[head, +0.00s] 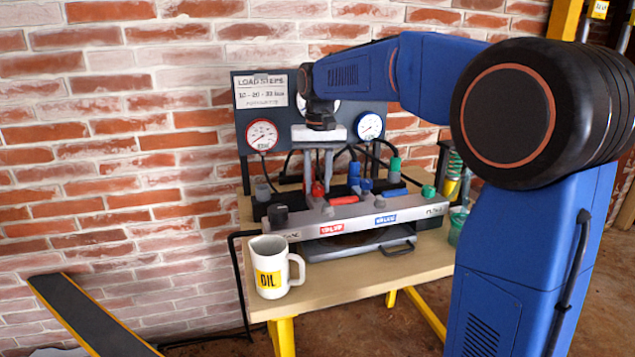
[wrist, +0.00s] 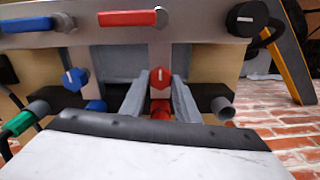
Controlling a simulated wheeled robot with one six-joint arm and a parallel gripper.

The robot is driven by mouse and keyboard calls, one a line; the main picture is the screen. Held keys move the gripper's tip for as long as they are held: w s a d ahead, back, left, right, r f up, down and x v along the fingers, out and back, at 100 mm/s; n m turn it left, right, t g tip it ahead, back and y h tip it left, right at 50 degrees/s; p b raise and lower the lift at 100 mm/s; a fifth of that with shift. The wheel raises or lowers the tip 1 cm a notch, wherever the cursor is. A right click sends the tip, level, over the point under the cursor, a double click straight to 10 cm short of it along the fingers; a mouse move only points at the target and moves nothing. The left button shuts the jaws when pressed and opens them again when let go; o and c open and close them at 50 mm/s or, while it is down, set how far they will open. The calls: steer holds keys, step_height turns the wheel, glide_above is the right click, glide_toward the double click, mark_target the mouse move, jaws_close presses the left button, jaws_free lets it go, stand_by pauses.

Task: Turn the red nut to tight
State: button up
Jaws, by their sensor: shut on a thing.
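The red nut (head: 317,189) is on the dark fitting row of the bench panel, below the left gauge side. In the wrist view the red nut (wrist: 160,77) shows a white mark on its face, with more red fitting below it. My gripper (head: 318,181) reaches down to it from above. In the wrist view the two grey fingers of my gripper (wrist: 159,88) stand on either side of the red nut and are shut on it. The fingers hide part of its sides.
A red valve lever (head: 343,200) and a blue valve lever (head: 395,192) lie close by. A blue nut (wrist: 75,79) sits beside the red one. Two gauges (head: 262,135) and hoses stand behind. An oil jug (head: 269,267) is at the table's front left.

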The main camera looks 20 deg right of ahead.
mark_target(319, 187)
stand_by(0.4)
steer(key=o, duration=1)
steer(key=shift+o, duration=0.2)
steer(key=shift+r, duration=0.1)
step_height(319, 187, up, 17)
steer(key=shift+d+r, duration=0.15)
steer(key=s+d+f+t, duration=0.1)
steer(key=s+d+f, duration=0.1)
steer(key=s+f, duration=0.55)
steer(key=s+d+f+t, duration=0.2)
steer(key=s+f, duration=0.2)
steer(key=s, duration=0.7)
steer(key=s+d+f+n+t, duration=0.1)
steer(key=s+d+f, duration=0.1)
steer(key=s+f, duration=1.3)
step_height(319, 187, down, 4)
steer(key=shift+s+d+f+n+t, duration=0.2)
steer(key=shift+d+n+t, duration=0.05)
steer(key=shift+n+t, duration=0.15)
